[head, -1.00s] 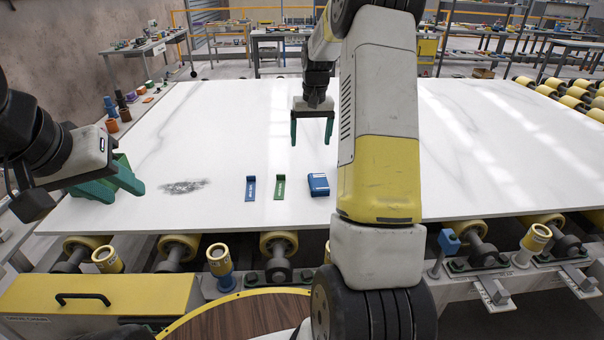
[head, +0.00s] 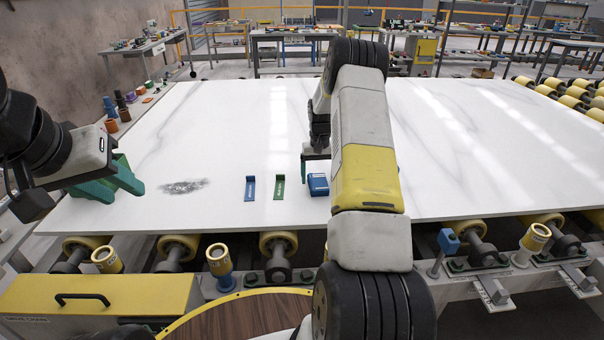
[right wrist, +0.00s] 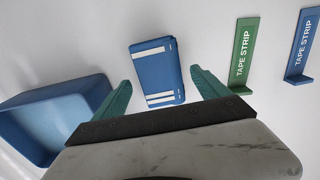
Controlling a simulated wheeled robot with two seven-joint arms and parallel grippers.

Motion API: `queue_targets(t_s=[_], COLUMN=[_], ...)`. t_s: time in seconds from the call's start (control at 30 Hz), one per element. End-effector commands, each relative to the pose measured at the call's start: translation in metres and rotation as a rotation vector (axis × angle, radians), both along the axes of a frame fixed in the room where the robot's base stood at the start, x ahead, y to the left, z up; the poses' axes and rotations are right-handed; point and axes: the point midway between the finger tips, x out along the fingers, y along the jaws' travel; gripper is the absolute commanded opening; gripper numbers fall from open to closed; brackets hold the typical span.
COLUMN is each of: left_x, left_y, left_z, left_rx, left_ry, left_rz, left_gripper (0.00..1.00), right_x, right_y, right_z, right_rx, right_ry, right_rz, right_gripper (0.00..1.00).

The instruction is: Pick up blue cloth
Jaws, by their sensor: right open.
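The blue cloth (head: 318,185) is a folded, flat blue block with white stripes, lying on the white slab. In the right wrist view the cloth (right wrist: 157,72) sits ahead of and between the fingertips, with gaps on both sides. My right gripper (right wrist: 164,82) is open and empty. In the head view my right gripper (head: 305,172) is just behind the cloth, mostly hidden by my forearm. My left gripper (head: 125,192) has its teal fingers apart over the slab's left side, empty and far from the cloth.
A green tape strip (head: 279,187) and a blue tape strip (head: 250,188) lie left of the cloth. A blue bin (right wrist: 68,94) shows at left in the right wrist view. A dark smudge (head: 184,187) marks the slab (head: 450,150). Cups (head: 112,125) stand at the far left edge.

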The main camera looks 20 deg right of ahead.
Motion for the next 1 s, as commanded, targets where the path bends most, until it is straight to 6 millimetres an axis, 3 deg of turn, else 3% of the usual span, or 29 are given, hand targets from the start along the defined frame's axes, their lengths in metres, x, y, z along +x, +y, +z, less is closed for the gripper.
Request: queue_targets(t_s=[0.1, 0.3, 0.63, 1.0], left_x=[0.0, 0.0, 0.0, 0.0], left_y=[0.0, 0.0, 0.0, 0.0], left_z=[0.0, 0.0, 0.0, 0.0], left_rx=[0.0, 0.0, 0.0, 0.0], left_ry=[0.0, 0.0, 0.0, 0.0], left_rz=[0.0, 0.0, 0.0, 0.0], left_gripper=[0.36, 0.36, 0.36, 0.36], right_x=[0.0002, 0.0004, 0.0005, 0.0007], right_y=[0.0003, 0.0002, 0.0003, 0.0001], right_z=[-0.0106, -0.0105, -0.0101, -0.0039], right_rx=[0.0, 0.0, 0.0, 0.0], right_ry=[0.0, -0.001, -0.001, -0.002], right_rz=[0.001, 0.001, 0.0, 0.0], right_gripper=[0.85, 0.83, 0.19, 0.19])
